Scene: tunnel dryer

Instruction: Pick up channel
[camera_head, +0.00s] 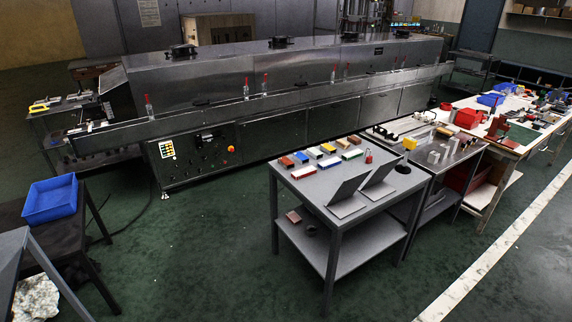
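No piece shows clearly enough to be named as the channel. Two dark grey bent metal plates stand on the near grey table (312,190), a left one (349,189) and a right one (379,177). Each has a flat foot and a tilted upright face. I cannot tell whether either is the channel. Long light pieces lie on the metal table (462,153) behind it, too small to identify. Neither of my grippers is in view.
Several coloured blocks (327,162) lie along the near table's far side. A long tunnel dryer (235,85) runs behind the tables. A blue bin (50,199) sits on a dark table at left. A white workbench (517,104) stands at right. Green floor (200,260) is open in front.

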